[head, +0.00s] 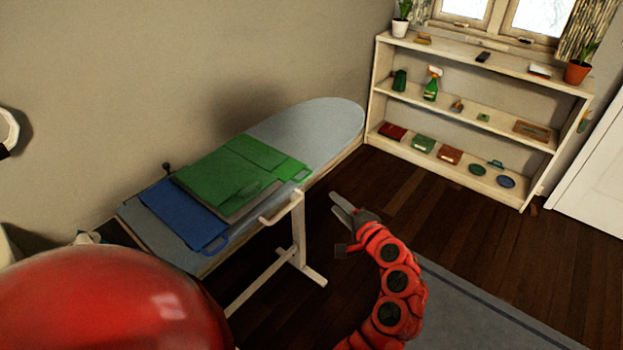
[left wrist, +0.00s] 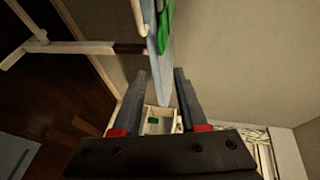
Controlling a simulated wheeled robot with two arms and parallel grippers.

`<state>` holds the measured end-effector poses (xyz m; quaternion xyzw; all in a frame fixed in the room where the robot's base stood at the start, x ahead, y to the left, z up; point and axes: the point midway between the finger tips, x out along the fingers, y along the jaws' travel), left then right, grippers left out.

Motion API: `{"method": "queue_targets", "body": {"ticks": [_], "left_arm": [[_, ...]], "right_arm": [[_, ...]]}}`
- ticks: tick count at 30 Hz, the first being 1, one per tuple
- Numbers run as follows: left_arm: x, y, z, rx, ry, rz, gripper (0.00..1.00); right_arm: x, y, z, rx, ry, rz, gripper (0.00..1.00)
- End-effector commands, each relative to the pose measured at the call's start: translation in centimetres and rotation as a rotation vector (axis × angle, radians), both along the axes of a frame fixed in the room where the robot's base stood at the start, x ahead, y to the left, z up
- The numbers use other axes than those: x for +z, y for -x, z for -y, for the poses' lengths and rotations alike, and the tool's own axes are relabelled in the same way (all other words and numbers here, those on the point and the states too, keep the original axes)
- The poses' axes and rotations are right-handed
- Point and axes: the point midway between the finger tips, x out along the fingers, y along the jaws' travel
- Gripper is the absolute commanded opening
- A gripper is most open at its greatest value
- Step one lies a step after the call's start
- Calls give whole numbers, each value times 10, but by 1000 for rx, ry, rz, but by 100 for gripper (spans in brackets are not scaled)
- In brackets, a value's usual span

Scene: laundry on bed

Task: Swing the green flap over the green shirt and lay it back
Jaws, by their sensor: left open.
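A green shirt (head: 220,178) lies flat on the ironing board, beside a blue panel with a handle (head: 185,213). The green flap (head: 284,166), with a handle at its right corner, lies at the shirt's right side. The greens blend, so their exact border is hard to tell. My left gripper (head: 334,201) is open and empty, in the air right of the board and apart from the flap. In the left wrist view, its two fingers (left wrist: 160,74) are spread, with a green edge (left wrist: 165,28) beyond them. My right gripper is not in view.
The ironing board (head: 318,122) stands along the wall, its far end bare. Its pale leg frame (head: 298,235) stands below my left gripper's side. A white shelf (head: 470,125) with small items stands at the back right. Dark floor between is clear.

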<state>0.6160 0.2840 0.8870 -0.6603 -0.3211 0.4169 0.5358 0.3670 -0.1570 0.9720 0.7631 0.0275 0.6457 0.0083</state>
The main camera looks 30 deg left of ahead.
Motion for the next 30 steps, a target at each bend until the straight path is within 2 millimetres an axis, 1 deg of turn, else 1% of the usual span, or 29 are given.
{"method": "queue_targets", "body": {"ticks": [1,9,12,16,18,22,30], "left_arm": [[-1,-3,-11,8,1,-1,42],[-15,-33,-68,6,0,-3,42],[-19,-44,-88,2,0,-1,42],[-25,-56,-109,1,0,-1,42],[-27,-61,-118,-1,-2,-1,42],[-31,-66,-128,-1,0,-1,42],[-32,-69,-132,-4,0,0,42]], "right_arm": [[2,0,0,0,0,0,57],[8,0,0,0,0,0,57],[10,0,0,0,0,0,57],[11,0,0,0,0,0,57],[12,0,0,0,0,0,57],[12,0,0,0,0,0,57],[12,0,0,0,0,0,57]]}}
